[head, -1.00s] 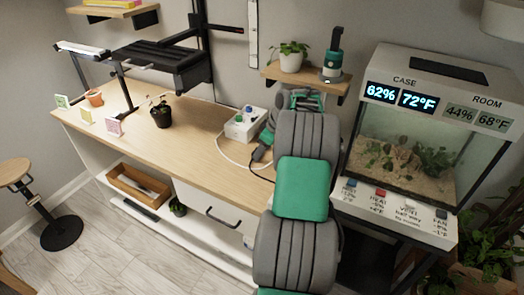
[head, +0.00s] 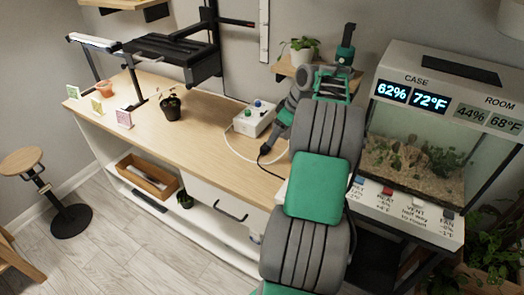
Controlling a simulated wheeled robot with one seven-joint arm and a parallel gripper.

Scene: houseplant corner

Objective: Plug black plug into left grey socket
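My arm reaches over the right end of the wooden desk. My gripper (head: 267,147) is low over the desk, just right of and in front of a white box, small and partly hidden by my own arm. A dark shape at its tip may be the black plug, with a dark cord trailing below; I cannot make out the fingers or whether they grip it. The white box (head: 247,123) sits on the desk with a green and a blue round piece on top. No grey socket can be told apart at this size. A white cable curves around the box's front.
A dark potted plant (head: 170,106) stands left of the box, below a black raised stand (head: 177,55). Small cards and a terracotta pot (head: 105,88) are at the left end. The glass terrarium (head: 415,165) is close on the right. The desk's middle front is clear.

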